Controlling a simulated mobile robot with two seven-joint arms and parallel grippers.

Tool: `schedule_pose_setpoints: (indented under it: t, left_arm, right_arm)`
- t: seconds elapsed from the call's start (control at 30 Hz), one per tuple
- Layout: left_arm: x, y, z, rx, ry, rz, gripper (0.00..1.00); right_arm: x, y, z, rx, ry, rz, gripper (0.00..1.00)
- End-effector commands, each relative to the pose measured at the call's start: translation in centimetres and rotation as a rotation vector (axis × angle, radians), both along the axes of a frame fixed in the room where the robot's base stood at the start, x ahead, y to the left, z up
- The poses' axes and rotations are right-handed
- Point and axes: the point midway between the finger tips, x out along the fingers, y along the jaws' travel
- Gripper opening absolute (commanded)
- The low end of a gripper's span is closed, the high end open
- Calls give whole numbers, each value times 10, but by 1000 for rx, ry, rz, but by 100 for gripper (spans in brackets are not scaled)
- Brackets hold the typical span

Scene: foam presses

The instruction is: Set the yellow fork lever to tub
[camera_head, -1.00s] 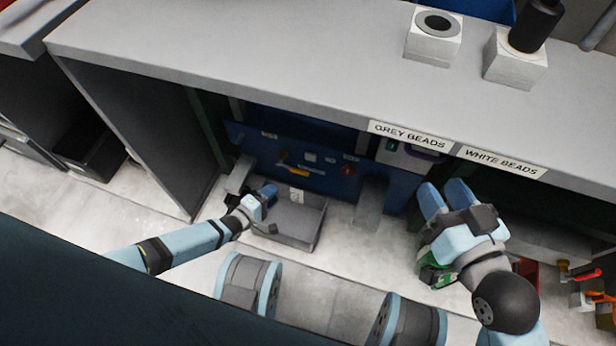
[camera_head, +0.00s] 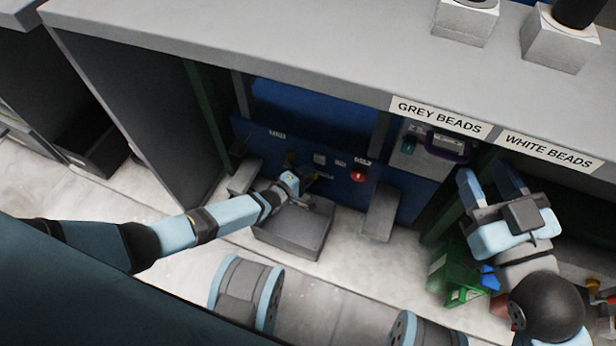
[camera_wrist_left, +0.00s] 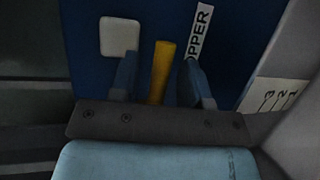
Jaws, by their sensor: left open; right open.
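The yellow fork lever (camera_wrist_left: 161,72) stands out against the blue panel in the left wrist view, between the two fingers of my left gripper (camera_wrist_left: 160,82). The fingers are open, one on each side of it, and I cannot tell whether either touches it. A white label ending in "PPER" (camera_wrist_left: 201,32) is to the right of the lever; its start is cut off. In the head view my left gripper (camera_head: 304,184) is at the blue panel (camera_head: 335,175) and largely hides the lever. My right gripper (camera_head: 491,184) is open and empty, before the right-hand bay.
A red knob (camera_head: 358,174) sits on the panel right of my left gripper. A grey tray (camera_head: 293,232) lies below it, with a grey block (camera_head: 381,213) to its right. The grey counter (camera_head: 250,65) overhangs the bay. A green container (camera_head: 462,277) is below my right gripper.

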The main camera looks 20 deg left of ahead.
Motion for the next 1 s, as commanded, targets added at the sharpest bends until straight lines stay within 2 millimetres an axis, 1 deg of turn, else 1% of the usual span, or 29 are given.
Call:
schedule_pose_setpoints:
  t: [0.1,0.33,0.37,0.4,0.47,0.5,0.53,0.83,1.0]
  left_arm:
    - [4,-2,-1,0,1,0,43]
    - [4,-2,-1,0,1,0,43]
    - [4,-2,-1,0,1,0,38]
    - [4,-2,-1,0,1,0,29]
    - [4,-2,-1,0,1,0,15]
    - [4,-2,-1,0,1,0,6]
    - [4,-2,-1,0,1,0,0]
    - [4,-2,1,-13,0,0,0]
    - [4,-1,5,-72,2,-1,0]
  right_arm:
    - [0,-1,1,-7,-16,1,43]
    - [-1,-2,3,-15,-21,5,43]
    - [-1,-2,3,-15,-21,4,43]
    - [-1,-2,3,-15,-21,4,43]
    - [-1,-2,3,-14,-20,4,43]
    - [-1,-1,3,-14,-20,4,43]
    - [-1,-1,3,-13,-19,4,43]
    - [0,-1,2,-9,-16,1,43]
    - [1,-1,0,-9,-12,0,43]
